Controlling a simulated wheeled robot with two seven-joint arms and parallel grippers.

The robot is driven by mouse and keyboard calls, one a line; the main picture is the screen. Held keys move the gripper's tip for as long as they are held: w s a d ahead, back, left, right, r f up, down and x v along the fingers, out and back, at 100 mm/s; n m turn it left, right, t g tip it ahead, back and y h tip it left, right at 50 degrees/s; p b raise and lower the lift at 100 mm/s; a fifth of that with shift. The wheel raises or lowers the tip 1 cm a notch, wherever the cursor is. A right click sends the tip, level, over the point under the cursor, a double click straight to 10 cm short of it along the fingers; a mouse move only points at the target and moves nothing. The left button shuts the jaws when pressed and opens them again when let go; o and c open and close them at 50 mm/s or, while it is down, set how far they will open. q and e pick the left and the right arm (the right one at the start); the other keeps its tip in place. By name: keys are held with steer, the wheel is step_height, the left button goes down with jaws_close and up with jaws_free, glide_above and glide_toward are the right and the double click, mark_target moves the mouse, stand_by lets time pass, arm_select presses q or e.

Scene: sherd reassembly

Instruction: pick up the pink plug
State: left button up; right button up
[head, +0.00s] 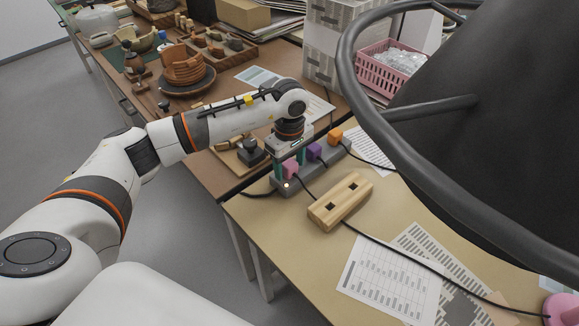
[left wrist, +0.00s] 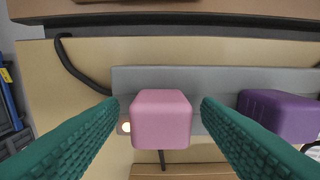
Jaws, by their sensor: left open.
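The pink plug (head: 290,168) sits on the grey power strip (head: 281,187) near the strip's lit switch, on the tan table. In the left wrist view the pink plug (left wrist: 161,118) lies between the two green fingers of my left gripper (left wrist: 160,122), with a gap on each side. The left gripper (head: 289,164) is open and points down over the plug; in the head view its fingers partly hide the plug. My right gripper is in neither view.
A purple plug (head: 314,151) sits close beside the pink one, and an orange plug (head: 335,135) is further along the strip. A wooden block with two square holes (head: 340,202) stands in front. Black cables cross the table. Printed sheets (head: 389,279) lie to the right.

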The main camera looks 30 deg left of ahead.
arm_select(q)
steer(key=shift+f, duration=0.25)
steer(key=c, duration=1)
steer(key=shift+c, duration=0.3)
steer(key=shift+r, duration=0.1)
